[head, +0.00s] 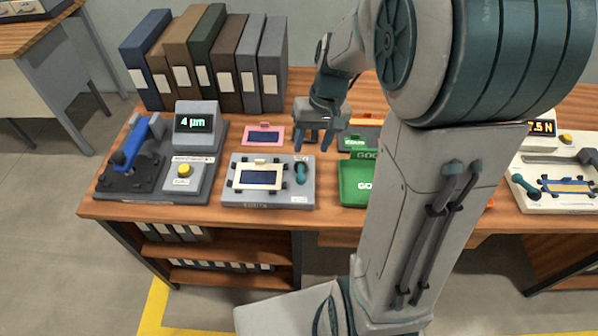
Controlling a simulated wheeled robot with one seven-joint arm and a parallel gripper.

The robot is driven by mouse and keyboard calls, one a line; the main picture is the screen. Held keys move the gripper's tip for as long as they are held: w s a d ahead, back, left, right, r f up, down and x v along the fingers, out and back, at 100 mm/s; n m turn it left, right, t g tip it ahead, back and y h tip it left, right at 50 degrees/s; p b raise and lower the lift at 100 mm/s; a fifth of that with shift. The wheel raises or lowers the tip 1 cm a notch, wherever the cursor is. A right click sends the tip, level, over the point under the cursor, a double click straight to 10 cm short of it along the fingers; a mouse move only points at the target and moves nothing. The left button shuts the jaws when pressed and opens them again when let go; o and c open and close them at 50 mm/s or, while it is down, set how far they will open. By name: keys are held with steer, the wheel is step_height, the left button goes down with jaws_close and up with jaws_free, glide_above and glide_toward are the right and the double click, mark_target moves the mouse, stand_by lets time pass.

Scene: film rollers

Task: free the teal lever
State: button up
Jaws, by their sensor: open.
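The teal lever (300,174) stands at the right side of a grey fixture (240,198) on the wooden bench. A cream frame with a dark blue panel (258,177) lies on that fixture, left of the lever, with dark clamps around it. My gripper (312,146) points down with its two blue fingers spread and nothing between them. In the picture it is just above and slightly right of the lever, apart from it. How high it is over the bench is hard to tell. No part of the lever is covered by the gripper.
A pink-framed panel (264,136) lies behind the fixture. A gauge reading 4 µm (195,121) and a yellow button (184,170) stand left. Green GOOD trays (353,183) are right, partly behind my arm. Binders (205,60) line the back. Another device (562,190) is far right.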

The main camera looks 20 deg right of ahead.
mark_target(302, 176)
steer(key=f, duration=0.4)
steer(key=a+f, duration=0.1)
steer(key=f, duration=0.3)
steer(key=a+f, duration=0.1)
steer(key=f, duration=0.4)
steer(key=shift+w+a+b, duration=0.1)
steer(key=shift+a+b, duration=0.15)
steer(key=shift+b, duration=0.05)
jaws_close()
